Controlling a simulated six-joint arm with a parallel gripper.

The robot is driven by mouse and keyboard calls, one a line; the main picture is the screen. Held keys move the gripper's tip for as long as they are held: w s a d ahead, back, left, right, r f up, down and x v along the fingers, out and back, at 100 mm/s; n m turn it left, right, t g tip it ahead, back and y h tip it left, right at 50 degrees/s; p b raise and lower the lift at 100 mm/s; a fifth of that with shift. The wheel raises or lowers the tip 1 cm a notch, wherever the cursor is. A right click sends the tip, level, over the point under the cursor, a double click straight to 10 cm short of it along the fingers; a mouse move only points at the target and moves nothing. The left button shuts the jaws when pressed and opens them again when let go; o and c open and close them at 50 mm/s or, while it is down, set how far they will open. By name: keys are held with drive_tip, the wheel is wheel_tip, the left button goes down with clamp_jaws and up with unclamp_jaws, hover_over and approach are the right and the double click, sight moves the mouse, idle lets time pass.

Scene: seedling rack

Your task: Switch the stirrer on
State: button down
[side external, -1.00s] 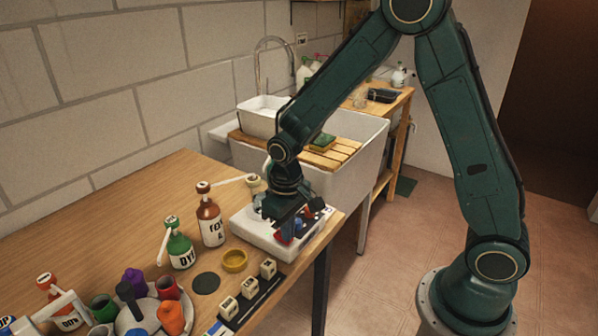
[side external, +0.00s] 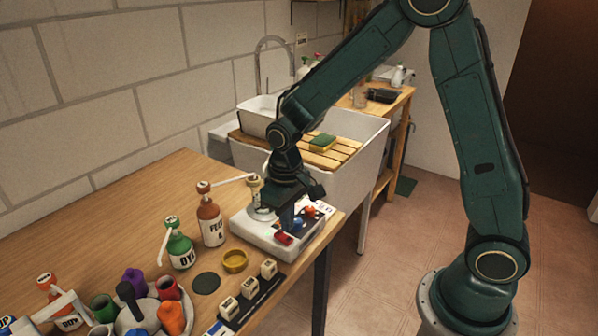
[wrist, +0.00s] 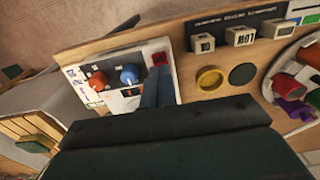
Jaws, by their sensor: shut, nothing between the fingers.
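The stirrer (side external: 256,232) is a white box on the near right corner of the wooden table. Its panel carries a red switch (side external: 284,239), a blue knob (side external: 297,223) and an orange-red knob (side external: 309,211). In the wrist view the red switch (wrist: 159,58) lies just beyond my fingertips, with the blue knob (wrist: 129,75) and the orange-red knob (wrist: 98,81) to its left. My gripper (side external: 287,220) is shut and empty over the stirrer, its fingers together (wrist: 158,84) and pointing toward the switch side. I cannot tell whether the fingertips touch the panel or which way the switch is tipped.
A yellow dish (side external: 235,261) and a dark round pad (side external: 206,283) lie beside the stirrer. Labelled blocks (side external: 248,287) stand in a row in front. Brown (side external: 210,224) and green (side external: 180,250) bottles stand left; the sink (side external: 345,165) is behind.

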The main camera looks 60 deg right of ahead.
sight(288, 239)
drive_tip(key=shift+r, duration=2.05)
drive_tip(key=shift+r, duration=0.1)
drive_tip(key=s+d+r+t, duration=0.1)
drive_tip(key=s+r+t, duration=0.1)
drive_tip(key=s+r, duration=0.5)
drive_tip(key=s+d+r+t, duration=0.2)
drive_tip(key=s+r, duration=0.5)
drive_tip(key=s, duration=0.5)
drive_tip(key=shift+s+r+t, duration=0.2)
drive_tip(key=shift+s+t, duration=0.15)
drive_tip(key=shift+t, duration=0.45)
